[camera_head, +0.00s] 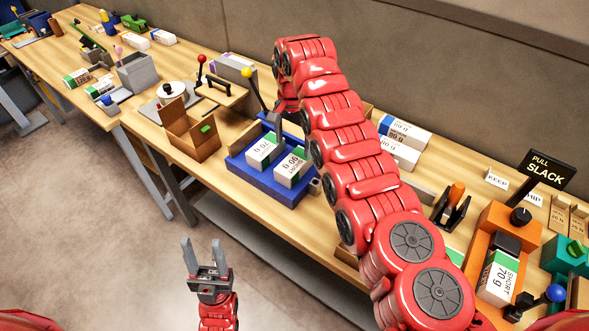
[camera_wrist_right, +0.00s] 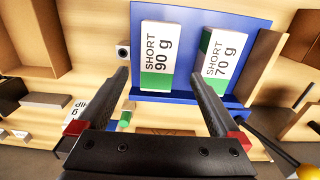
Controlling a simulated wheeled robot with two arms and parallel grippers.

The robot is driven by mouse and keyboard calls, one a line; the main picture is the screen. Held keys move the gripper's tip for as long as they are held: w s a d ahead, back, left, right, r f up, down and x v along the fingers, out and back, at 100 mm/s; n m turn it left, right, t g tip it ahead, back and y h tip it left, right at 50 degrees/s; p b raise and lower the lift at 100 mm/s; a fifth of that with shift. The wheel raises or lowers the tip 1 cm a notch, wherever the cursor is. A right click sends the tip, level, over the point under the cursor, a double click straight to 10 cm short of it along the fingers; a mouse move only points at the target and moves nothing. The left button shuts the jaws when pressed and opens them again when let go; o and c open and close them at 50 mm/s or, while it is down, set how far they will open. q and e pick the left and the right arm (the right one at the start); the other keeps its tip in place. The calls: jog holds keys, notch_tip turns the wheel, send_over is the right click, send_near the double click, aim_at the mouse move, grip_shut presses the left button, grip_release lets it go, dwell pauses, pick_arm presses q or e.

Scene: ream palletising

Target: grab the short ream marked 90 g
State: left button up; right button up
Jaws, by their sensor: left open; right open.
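The short ream marked 90 g (camera_head: 292,167) is white with a green end and lies in a blue tray (camera_head: 262,188) on the bench. A short ream marked 70 g (camera_head: 264,149) lies beside it in the same tray. In the right wrist view the 90 g ream (camera_wrist_right: 160,48) is on the left and the 70 g ream (camera_wrist_right: 220,60) on the right. My right gripper (camera_wrist_right: 158,80) is open and empty, its fingertips near the tray's edge in that view. My left gripper (camera_head: 203,248) is open and empty, in front of the bench.
An open cardboard box (camera_head: 190,130) stands left of the tray. Levers with a red knob (camera_head: 202,59) and a yellow knob (camera_head: 247,73) rise behind. White reams (camera_head: 404,134) lie right of my right arm. An orange stand (camera_head: 507,220) holds another short 70 g ream (camera_head: 497,278).

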aim_at(294, 161)
jog(key=shift+s+f+p, duration=0.2)
jog(key=shift+f+p, duration=0.25)
jog(key=shift+f, duration=0.6)
jog(key=shift+w+d+f+p, duration=0.15)
jog(key=shift+f+p, duration=0.15)
jog(key=shift+f, duration=0.25)
jog(key=shift+f+p, duration=0.7)
jog(key=shift+f, duration=0.2)
notch_tip(294, 161, down, 2)
jog(key=shift+f+b, duration=0.2)
jog(key=shift+b, duration=0.15)
jog(key=shift+f, duration=0.3)
jog(key=shift+r, duration=0.1)
grip_shut()
